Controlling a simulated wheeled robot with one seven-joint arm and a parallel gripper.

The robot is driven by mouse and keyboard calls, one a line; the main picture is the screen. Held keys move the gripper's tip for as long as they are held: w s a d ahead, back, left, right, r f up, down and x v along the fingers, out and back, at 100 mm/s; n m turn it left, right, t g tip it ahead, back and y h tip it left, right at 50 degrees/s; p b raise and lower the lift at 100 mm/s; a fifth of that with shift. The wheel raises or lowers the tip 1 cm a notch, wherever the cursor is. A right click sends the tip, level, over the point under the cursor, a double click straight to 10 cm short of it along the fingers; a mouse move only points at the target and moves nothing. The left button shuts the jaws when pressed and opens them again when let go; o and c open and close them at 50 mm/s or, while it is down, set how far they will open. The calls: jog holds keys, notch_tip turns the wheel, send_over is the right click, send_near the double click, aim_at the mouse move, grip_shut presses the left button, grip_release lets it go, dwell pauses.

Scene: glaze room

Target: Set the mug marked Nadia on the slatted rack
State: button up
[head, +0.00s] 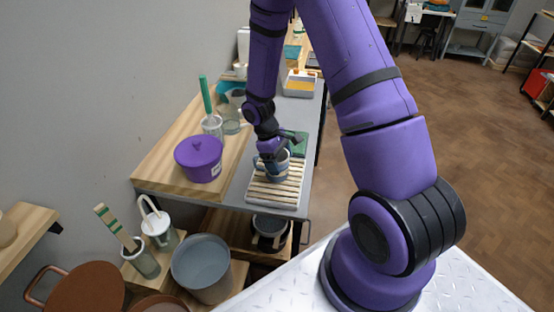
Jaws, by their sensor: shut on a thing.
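My gripper (270,160) is at the slatted rack (262,196), a white tray with pale wooden slats near the table's front end. It is shut on a blue-grey mug (281,168), which is at the rack's far part. The mug looks roughly upright. I cannot tell whether its base touches the slats or hangs just above them. Any name marking on the mug is not readable from here. The gripper's fingers and wrist hide part of the mug.
A purple lidded pot (199,158) stands on a wooden board left of the rack. Behind it are a glass jar with a green-handled tool (207,100) and another glass. A green block (299,141) lies beyond the rack. Buckets (202,268) stand below. The rack's near slats are clear.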

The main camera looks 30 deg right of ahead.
jog(key=o, duration=0.9)
jog(key=shift+f, duration=0.1)
jog(key=shift+o, duration=0.2)
jog(key=v, duration=1.2)
jog(key=shift+s+r, duration=0.1)
jog(key=shift+r, duration=0.3)
jog(key=s+a+r+m+t, duration=0.15)
jog(key=s+r, duration=0.25)
jog(key=r, duration=0.6)
jog(key=s+a+r+m+t, duration=0.1)
jog(key=s+r+m+t, duration=0.3)
jog(key=r, duration=0.6)
jog(key=s+a+r+t+y, duration=0.1)
jog(key=s+r, duration=0.3)
jog(key=s, duration=0.4)
jog(key=s+a+r+t+y, duration=0.1)
jog(key=s+r+t, duration=0.2)
jog(key=s+r, duration=0.2)
jog(key=shift+s, duration=1.85)
